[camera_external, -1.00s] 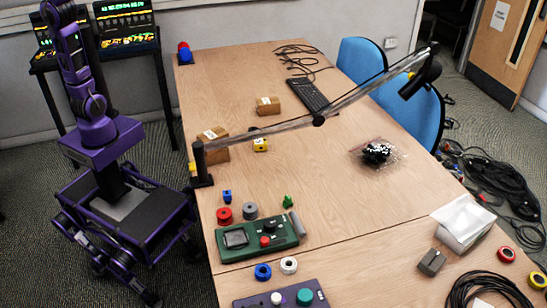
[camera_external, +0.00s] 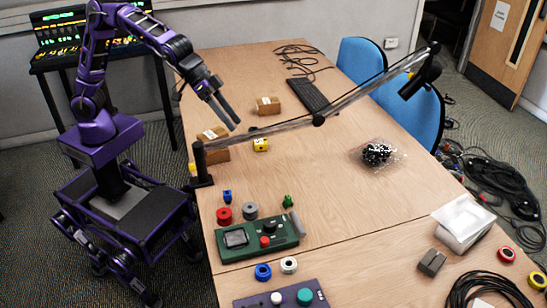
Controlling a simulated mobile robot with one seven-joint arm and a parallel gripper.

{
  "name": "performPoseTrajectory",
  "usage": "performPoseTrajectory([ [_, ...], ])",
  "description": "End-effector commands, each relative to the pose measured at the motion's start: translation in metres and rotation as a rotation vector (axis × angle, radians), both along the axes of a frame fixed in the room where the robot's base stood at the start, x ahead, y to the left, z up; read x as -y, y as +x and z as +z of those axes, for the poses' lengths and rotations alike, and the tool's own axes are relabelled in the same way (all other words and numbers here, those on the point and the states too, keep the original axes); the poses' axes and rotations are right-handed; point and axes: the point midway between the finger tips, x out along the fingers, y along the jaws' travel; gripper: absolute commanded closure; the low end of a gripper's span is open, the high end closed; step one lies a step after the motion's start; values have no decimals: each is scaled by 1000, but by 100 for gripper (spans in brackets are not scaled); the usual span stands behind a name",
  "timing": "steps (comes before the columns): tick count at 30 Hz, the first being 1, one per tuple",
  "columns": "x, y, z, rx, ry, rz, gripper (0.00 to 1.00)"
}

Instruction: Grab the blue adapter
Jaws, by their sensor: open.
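A small blue piece (camera_external: 227,196), which looks like the blue adapter, stands on the near left part of the table, close to the left edge. It is just behind a red round spool. My gripper (camera_external: 232,126) is open and empty. It hangs in the air over the left side of the table, fingers pointing down and right. It is well above and behind the blue piece, clear of it. Nothing hides the blue piece.
A lamp post (camera_external: 201,165) with a long arm stretches across the table between my gripper and the blue piece. Cardboard boxes (camera_external: 214,145) and a yellow item (camera_external: 261,145) lie behind it. A red spool (camera_external: 224,215), grey spool (camera_external: 250,211) and green device (camera_external: 257,239) sit nearby.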

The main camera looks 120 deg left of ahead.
Motion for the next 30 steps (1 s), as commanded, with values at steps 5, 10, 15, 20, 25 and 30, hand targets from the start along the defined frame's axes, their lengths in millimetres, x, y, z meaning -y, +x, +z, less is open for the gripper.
performPoseTrajectory([
  [5,21,-47,-149,-321,466,-358,28],
  [10,19,-101,-241,-579,926,-753,28],
  [15,12,-145,-292,-788,1405,-1182,28],
  [20,13,-170,-310,-929,1849,-1565,28],
  [25,22,-181,-314,-999,2189,-1834,28],
  [30,26,-183,-315,986,-2254,1871,28],
])
